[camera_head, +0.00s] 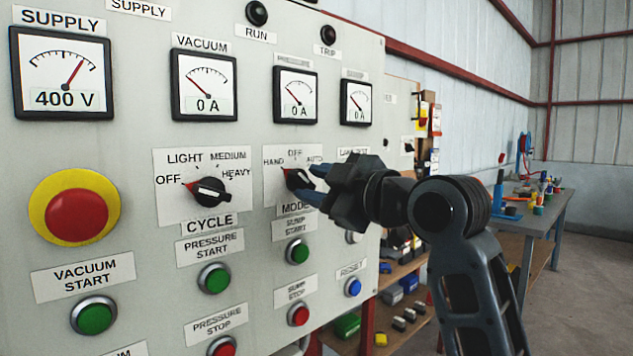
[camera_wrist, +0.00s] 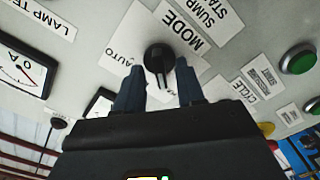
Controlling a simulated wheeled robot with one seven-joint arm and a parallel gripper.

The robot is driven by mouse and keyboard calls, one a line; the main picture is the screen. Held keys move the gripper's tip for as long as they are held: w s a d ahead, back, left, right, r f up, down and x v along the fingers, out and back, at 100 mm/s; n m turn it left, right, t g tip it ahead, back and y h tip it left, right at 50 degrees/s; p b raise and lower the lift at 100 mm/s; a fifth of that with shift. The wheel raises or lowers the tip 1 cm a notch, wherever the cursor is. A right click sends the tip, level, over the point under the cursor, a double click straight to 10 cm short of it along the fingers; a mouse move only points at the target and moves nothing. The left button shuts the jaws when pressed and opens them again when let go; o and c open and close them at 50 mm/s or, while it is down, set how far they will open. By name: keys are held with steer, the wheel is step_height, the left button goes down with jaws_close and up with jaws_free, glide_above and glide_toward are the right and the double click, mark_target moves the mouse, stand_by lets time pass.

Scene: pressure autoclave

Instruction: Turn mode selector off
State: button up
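The mode selector (camera_head: 298,179) is a black rotary knob with a red mark on the white panel, with HAND, OFF and AUTO labels around it. Its red mark sits at upper left, on the HAND side. My gripper (camera_head: 318,186) is at the selector's right side and covers part of its label plate. In the wrist view the selector knob (camera_wrist: 158,62) lies between and just ahead of the two blue fingertips. My gripper (camera_wrist: 160,70) is open there, with a gap on each side of the knob. Whether either finger touches it I cannot tell.
The similar cycle selector (camera_head: 210,192) is left of the mode selector. Below are the green sump start button (camera_head: 297,252), red sump stop button (camera_head: 298,314) and blue reset button (camera_head: 353,287). A large red emergency button (camera_head: 77,216) is far left. Gauges line the panel above.

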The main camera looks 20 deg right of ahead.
jaws_close()
stand_by(0.4)
stand_by(0.4)
steer(key=m+p, duration=0.3)
steer(key=m, duration=0.2)
steer(key=shift+r+m, duration=0.1)
steer(key=shift+m, duration=0.2)
steer(key=shift+m+p, duration=1.45)
steer(key=shift+m, duration=0.65)
jaws_free()
